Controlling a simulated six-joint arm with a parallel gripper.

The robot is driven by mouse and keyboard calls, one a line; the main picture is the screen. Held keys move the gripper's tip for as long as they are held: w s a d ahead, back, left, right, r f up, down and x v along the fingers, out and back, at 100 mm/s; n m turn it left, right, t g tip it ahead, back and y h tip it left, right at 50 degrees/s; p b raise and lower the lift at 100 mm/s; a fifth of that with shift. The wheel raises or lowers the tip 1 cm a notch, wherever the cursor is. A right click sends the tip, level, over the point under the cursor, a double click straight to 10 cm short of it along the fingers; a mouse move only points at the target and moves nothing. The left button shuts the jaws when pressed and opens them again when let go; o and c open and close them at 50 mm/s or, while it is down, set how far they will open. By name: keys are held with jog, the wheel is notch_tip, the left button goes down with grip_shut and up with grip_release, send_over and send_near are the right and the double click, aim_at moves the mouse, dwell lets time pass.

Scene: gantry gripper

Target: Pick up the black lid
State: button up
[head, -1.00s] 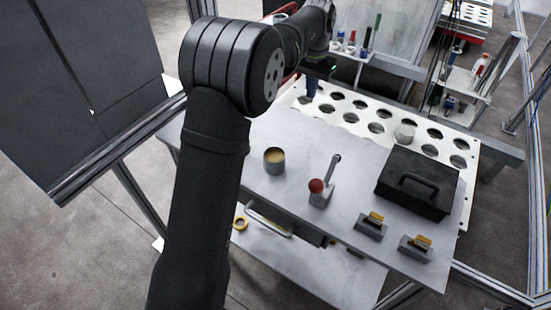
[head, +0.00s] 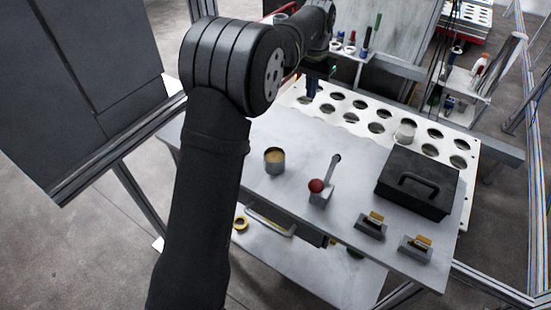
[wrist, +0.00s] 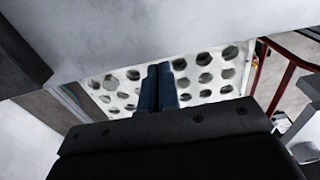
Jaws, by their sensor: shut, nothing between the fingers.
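The black lid (head: 418,183) with its raised handle tops a dark box at the right of the grey table in the head view. It sits flat. My gripper (head: 312,86) is far to its left and back, above the white perforated plate, partly behind my arm. In the wrist view my gripper (wrist: 158,75) shows two blue fingers pressed together, with nothing between them.
A joystick with a red ball (head: 316,186), an open can (head: 274,160) and two switches (head: 371,225) (head: 415,248) stand on the table (head: 300,145). The table's middle is mostly clear.

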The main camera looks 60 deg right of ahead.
jog(key=o, duration=0.9)
jog(key=shift+o, duration=0.2)
jog(key=w+a+r+n+h, duration=0.15)
jog(key=w+a, duration=0.25)
jog(key=a, duration=0.4)
jog(key=w+a+r, duration=0.2)
jog(key=w+a, duration=0.2)
jog(key=a, duration=0.5)
jog(key=w+a+r+n+h, duration=0.1)
jog(key=w+a+r, duration=0.15)
jog(key=a, duration=0.55)
jog(key=shift+t, duration=0.3)
jog(key=x, duration=0.8)
jog(key=w+x, duration=0.1)
jog(key=x, duration=0.3)
jog(key=shift+r, duration=0.1)
jog(key=shift+d+x, duration=0.2)
jog(key=shift+x, duration=1.15)
jog(key=shift+d+x, duration=0.15)
jog(key=shift+x, duration=1.25)
